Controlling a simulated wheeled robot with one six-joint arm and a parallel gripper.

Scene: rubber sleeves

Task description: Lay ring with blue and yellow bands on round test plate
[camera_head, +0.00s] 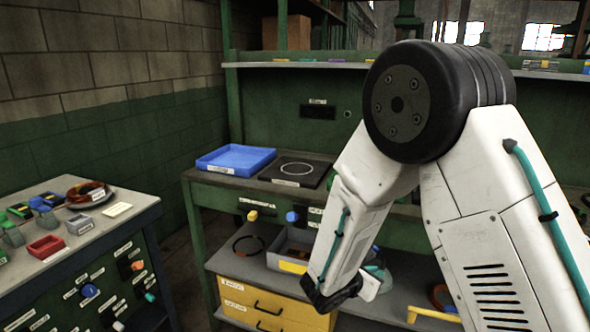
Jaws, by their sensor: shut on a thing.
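My arm comes in from the right and bends down over the lower shelf. Its wrist end, with my gripper (368,287), shows only in part behind the pale forearm. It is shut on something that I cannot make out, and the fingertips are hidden. I cannot clearly pick out a ring with blue and yellow bands; small blue and orange bits show just behind the wrist. A flat dark plate (313,178) with a thin pale circle lies on the green bench, right of the blue tray. It is the likely round test plate, and nothing lies on it that I can see.
The blue tray (236,160) stands on the bench. Below, a grey bin (283,252) and a dark ring (249,245) are on the lower shelf above yellow drawers (270,305). A side table (125,213) with small bins stands left. My arm hides the bench's right part.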

